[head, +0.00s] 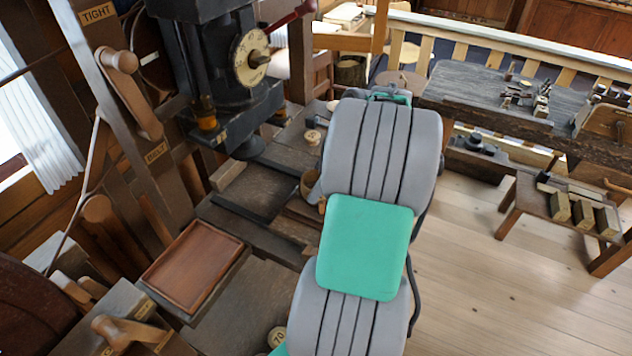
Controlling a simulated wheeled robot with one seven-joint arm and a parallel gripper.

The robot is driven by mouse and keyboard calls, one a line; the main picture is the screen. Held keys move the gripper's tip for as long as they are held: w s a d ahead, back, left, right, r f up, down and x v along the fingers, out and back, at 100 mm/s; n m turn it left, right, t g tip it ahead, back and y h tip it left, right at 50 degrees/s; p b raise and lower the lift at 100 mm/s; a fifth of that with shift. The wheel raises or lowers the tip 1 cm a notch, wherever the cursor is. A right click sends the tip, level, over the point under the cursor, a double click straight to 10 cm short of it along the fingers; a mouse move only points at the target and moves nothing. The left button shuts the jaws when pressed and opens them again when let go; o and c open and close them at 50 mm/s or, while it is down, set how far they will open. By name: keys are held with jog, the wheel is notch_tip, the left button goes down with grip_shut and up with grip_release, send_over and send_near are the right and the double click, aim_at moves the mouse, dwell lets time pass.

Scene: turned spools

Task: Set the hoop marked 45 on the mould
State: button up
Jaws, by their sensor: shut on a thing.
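My own grey and teal arm crosses the middle of the head view from bottom to top. My gripper does not show; the arm's bulk or the view's angle hides it. I cannot make out a hoop marked 45 or pick out the mould. A small round wooden piece (312,137) lies on the dark bench left of my arm. A brown cup-like piece (310,186) stands below it, partly hidden by my arm.
A dark press with a dial (250,57) stands at upper left, beside wooden levers (132,95) and a TIGHT label. An empty brown tray (193,267) sits at lower left. A tool-strewn workbench (480,90) and low stool (560,205) stand right. The plank floor (500,290) is clear.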

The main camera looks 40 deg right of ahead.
jog(key=shift+f, duration=0.15)
jog(key=o, duration=1.3)
jog(key=shift+f, duration=0.1)
jog(key=shift+r, duration=0.3)
jog(key=p+v, duration=0.2)
jog(key=v, duration=1)
jog(key=shift+p, duration=0.4)
jog(key=shift+a, duration=0.1)
